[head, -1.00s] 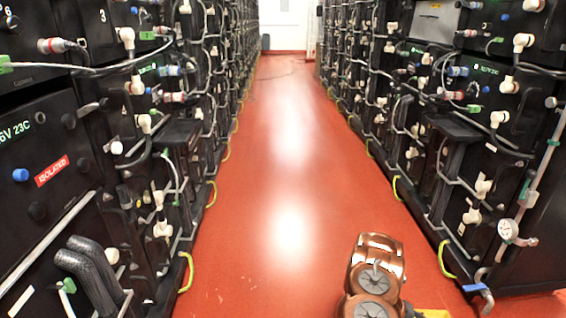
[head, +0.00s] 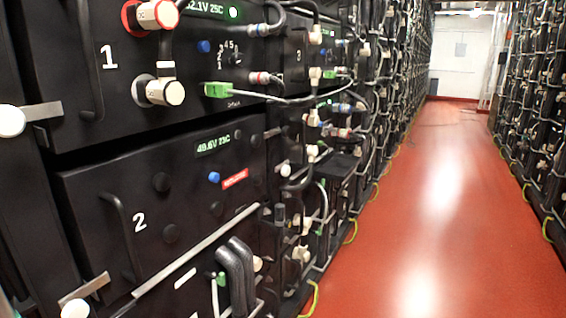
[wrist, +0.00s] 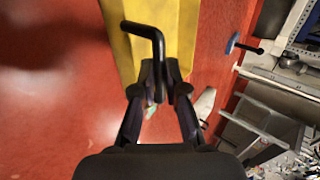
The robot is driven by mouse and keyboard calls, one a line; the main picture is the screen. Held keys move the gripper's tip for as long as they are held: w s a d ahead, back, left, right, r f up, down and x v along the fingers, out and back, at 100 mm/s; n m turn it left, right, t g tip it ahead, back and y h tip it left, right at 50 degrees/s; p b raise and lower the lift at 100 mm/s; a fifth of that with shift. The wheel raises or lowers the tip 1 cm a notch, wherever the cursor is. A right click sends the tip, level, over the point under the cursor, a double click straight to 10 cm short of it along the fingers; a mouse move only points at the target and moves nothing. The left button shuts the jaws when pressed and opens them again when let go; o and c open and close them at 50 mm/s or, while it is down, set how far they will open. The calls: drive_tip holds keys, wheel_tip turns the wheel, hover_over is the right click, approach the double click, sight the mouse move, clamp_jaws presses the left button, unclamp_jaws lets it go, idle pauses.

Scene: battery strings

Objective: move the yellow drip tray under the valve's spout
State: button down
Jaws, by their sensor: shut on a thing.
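The yellow drip tray (wrist: 178,35) fills the upper middle of the wrist view, over the red floor. Its black bent handle (wrist: 143,29) rises from it. My gripper (wrist: 164,82) is shut on this handle; the fingers hide part of it. A blue lever on a dark stem (wrist: 241,46) shows right of the tray in the wrist view, apart from it; it looks like part of the valve, but I cannot make out the spout. The head view now shows neither tray, valve nor gripper.
Black battery racks (head: 150,205) with cables and handles line the left of the head view, close by. More racks (head: 535,120) stand at the right. The red aisle floor (head: 430,220) between them is clear. Grey metal framework (wrist: 265,125) lies right of my gripper.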

drive_tip(key=shift+r, duration=0.1)
idle(0.5)
drive_tip(key=shift+r+p, duration=1.05)
drive_tip(key=shift+r, duration=0.4)
drive_tip(key=shift+s+p, duration=0.15)
drive_tip(key=shift+p, duration=0.35)
drive_tip(key=shift+s+a+f+n+p, duration=0.15)
drive_tip(key=shift+a+f+n+p, duration=0.2)
drive_tip(key=shift+p, duration=0.5)
drive_tip(key=shift+s+d+t+p, duration=0.15)
drive_tip(key=shift+t+p, duration=0.15)
drive_tip(key=shift+p, duration=0.25)
drive_tip(key=shift+f+n+h+p, duration=0.4)
drive_tip(key=shift+n+p, duration=0.05)
drive_tip(key=shift+p, duration=0.2)
drive_tip(key=shift+s+f, duration=0.1)
drive_tip(key=shift+f, duration=0.65)
